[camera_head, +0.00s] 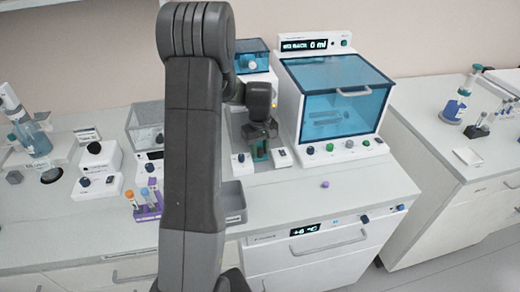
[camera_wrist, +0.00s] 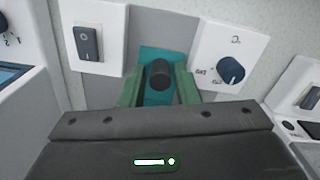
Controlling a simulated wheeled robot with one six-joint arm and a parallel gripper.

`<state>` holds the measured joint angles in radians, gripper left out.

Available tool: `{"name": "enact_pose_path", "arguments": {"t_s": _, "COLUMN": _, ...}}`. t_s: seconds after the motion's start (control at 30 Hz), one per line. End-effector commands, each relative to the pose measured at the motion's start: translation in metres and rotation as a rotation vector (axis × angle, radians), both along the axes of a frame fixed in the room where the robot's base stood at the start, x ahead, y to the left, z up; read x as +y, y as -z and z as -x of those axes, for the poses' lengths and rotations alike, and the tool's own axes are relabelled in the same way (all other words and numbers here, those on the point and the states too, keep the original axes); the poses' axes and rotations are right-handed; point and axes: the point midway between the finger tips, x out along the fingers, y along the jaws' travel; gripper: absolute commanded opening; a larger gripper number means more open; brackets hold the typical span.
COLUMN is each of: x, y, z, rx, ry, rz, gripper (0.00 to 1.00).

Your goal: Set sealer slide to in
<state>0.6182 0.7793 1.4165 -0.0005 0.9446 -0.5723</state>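The sealer slide is a teal plate (camera_wrist: 153,57) with a dark round knob (camera_wrist: 160,74), set in a grey channel in the wrist view. My gripper (camera_wrist: 159,84) has a green finger on each side of the knob. The fingers look apart, with teal showing between them and the knob, so it seems open around the knob rather than closed on it. In the head view my gripper (camera_head: 260,148) points down at the small sealer unit, and a bit of teal shows there. My gripper hides most of the slide in that view.
A rocker switch (camera_wrist: 87,43) and a dark blue dial (camera_wrist: 230,69) flank the slide. A machine with a blue lid (camera_head: 345,98) stands close on the right. A purple cap (camera_head: 325,184) lies on the counter.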

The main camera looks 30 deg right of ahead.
Motion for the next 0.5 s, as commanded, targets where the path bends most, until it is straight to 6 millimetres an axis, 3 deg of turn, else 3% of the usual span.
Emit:
{"name": "enact_pose_path", "arguments": {"t_s": 0.27, "x": 0.000, "y": -0.007, "z": 0.000, "rx": -0.002, "ry": 0.000, "rz": 0.001, "gripper": 0.28}}
{"name": "enact_pose_path", "arguments": {"t_s": 0.5, "x": 0.000, "y": -0.052, "z": -0.001, "rx": -0.005, "ry": 0.000, "rz": 0.003, "gripper": 0.28}}
